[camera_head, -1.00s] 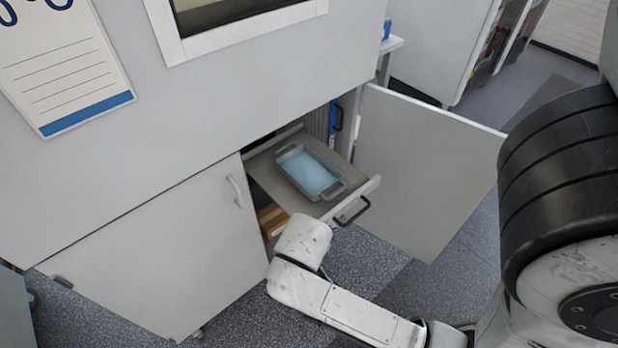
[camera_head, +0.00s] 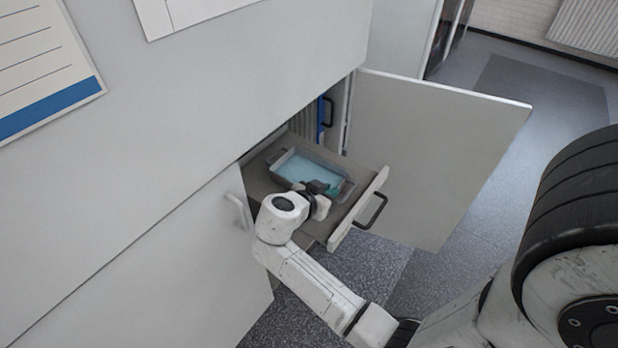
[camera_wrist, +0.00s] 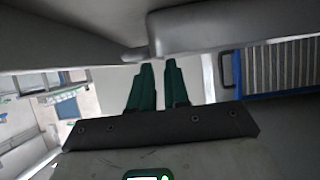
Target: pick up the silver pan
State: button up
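The silver pan (camera_head: 305,169) is a grey rectangular dish with a pale blue inside. It rests on the pulled-out drawer (camera_head: 262,182) in the open cabinet. My gripper (camera_head: 334,186) is at the pan's near right end, by its handle, and partly hides that end. In the wrist view my gripper (camera_wrist: 158,63) shows two green fingers with a narrow bright gap between them. Grey surfaces cross just beyond the fingertips, probably the pan's edge or handle; I cannot tell whether the fingers touch them. Nothing is visibly held between the fingers.
The drawer front (camera_head: 360,208) with its black handle (camera_head: 372,211) stands close to the right of my gripper. An open cabinet door (camera_head: 435,145) stands to the right. Dark floor (camera_head: 345,264) is clear below.

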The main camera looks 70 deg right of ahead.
jog(key=shift+x, duration=3)
jog(key=shift+s+r, duration=0.1)
grip_shut()
